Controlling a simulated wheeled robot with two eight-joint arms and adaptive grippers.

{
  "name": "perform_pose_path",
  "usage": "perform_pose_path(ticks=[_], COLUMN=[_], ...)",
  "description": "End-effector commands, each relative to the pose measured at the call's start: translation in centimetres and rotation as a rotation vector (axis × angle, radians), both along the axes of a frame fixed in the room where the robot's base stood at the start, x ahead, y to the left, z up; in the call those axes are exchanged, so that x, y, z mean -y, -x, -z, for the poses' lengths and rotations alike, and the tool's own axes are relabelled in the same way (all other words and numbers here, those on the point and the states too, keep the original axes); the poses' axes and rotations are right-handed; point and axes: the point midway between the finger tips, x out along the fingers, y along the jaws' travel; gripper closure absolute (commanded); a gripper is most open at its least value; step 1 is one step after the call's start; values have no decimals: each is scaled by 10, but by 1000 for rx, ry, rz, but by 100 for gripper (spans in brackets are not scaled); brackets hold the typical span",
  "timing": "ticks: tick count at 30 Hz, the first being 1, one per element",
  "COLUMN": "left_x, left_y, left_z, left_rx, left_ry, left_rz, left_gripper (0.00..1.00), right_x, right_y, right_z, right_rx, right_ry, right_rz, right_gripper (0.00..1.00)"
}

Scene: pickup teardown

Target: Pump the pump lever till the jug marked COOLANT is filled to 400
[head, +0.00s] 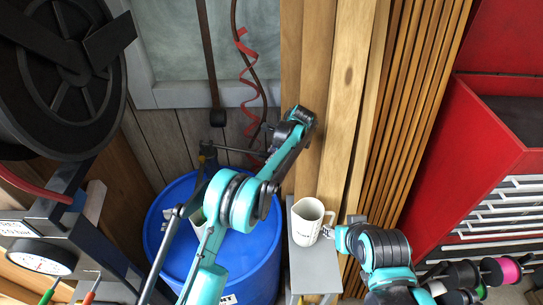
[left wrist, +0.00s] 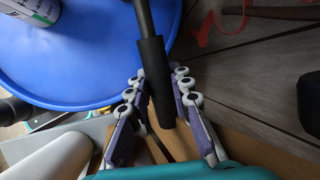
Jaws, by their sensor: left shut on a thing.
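The pump lever (head: 240,150) is a dark rod above the blue drum. Its thick black grip (left wrist: 155,75) shows large in the left wrist view. My left gripper (left wrist: 158,92) has its fingers on both sides of this grip and is shut on it. In the head view my own arm hides most of that hold. The white jug (head: 307,222) stands upright on a small grey stand (head: 318,279), with dark print too small to read and its handle to the right. Its fill level cannot be read. My right gripper (head: 329,232) is beside the handle; its fingers are too small to judge.
The blue drum (head: 245,265) fills the lower middle, with a white and green can (left wrist: 38,12) on its lid. A hose reel (head: 60,85) and a gauge (head: 38,255) are at left. Wooden boards (head: 345,100) stand behind; a red tool cabinet (head: 470,160) is at right.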

Motion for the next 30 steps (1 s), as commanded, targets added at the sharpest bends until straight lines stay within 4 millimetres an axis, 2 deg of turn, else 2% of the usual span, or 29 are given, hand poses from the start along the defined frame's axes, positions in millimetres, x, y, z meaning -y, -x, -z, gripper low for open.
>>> perform_pose_path(ticks=[5, 6, 8, 20, 23, 30], left_x=[0, 0, 0, 3, 9, 29], left_y=[0, 0, 0, 1, 4, 14], left_z=[0, 0, 0, -6, -19, -67], left_rx=[0, 0, 0, 0, -1, -1], left_ry=[2, 2, 2, 2, 2, 2], left_rz=[0, 0, 0, 1, 2, 2], left_gripper=[100, 74, 58, 57, 57, 57], right_x=[0, 0, 0, 0, 0, 0], right_y=[0, 0, 0, 0, 0, 0], right_z=[0, 0, 0, 0, 0, 0], right_rx=[0, 0, 0, 0, 0, 0], right_ry=[0, 0, 0, 0, 0, 0], right_rz=[0, 0, 0, 0, 0, 0], right_gripper=[57, 57, 57, 57, 57, 57])
